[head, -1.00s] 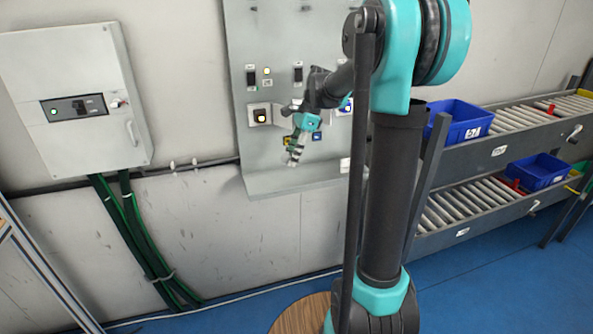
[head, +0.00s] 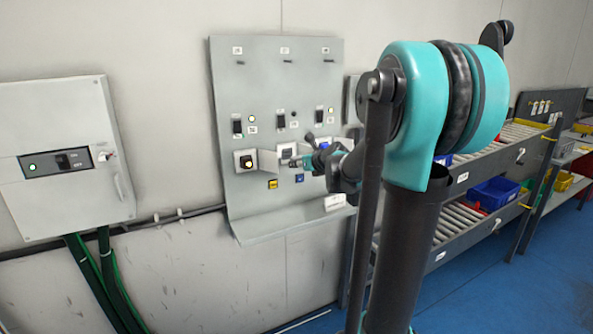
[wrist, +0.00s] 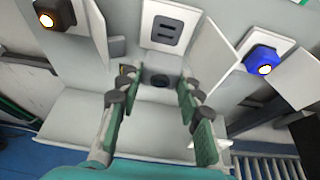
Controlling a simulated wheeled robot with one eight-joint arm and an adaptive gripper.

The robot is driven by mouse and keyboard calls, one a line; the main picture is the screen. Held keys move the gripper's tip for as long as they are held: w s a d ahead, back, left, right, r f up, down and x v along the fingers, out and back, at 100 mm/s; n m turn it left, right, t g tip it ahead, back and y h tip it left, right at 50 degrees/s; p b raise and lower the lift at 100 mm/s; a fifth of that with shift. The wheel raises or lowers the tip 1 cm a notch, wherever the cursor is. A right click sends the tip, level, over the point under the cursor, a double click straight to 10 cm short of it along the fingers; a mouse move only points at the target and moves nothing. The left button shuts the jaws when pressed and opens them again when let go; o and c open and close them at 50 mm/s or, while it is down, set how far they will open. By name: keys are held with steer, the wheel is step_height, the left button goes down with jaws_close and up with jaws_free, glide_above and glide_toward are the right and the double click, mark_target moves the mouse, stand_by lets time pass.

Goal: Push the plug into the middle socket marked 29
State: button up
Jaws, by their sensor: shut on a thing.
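In the head view this socket (head: 287,151) sits between the two side outlets. My gripper (wrist: 157,92) has its fingers apart around a grey plug (wrist: 145,92) with a dark round part, and is shut on it. The plug shows below the socket plate, apart from its slots in the picture; the exact gap is hard to tell. In the head view my gripper (head: 302,160) is close to the panel. The mark 29 is not readable.
A yellow-lit plug (wrist: 55,14) is at the left outlet and a blue-lit plug (wrist: 262,60) at the right one. Slanted light plates (wrist: 205,55) flank the middle socket. A grey panel shelf (head: 265,226) juts out below. A switch cabinet (head: 65,150) hangs at left.

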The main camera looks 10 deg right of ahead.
steer(key=shift+w, duration=0.1)
stand_by(0.3)
steer(key=shift+w+a, duration=0.3)
steer(key=shift+w, duration=0.6)
steer(key=shift+w+a, duration=0.25)
steer(key=shift+w, duration=0.65)
steer(key=shift+w+a, duration=0.3)
steer(key=shift+w, duration=0.6)
steer(key=shift+w+a, duration=0.15)
steer(key=shift+w, duration=0.35)
steer(key=o, duration=1.2)
steer(key=shift+c, duration=0.2)
steer(key=v, duration=1.2)
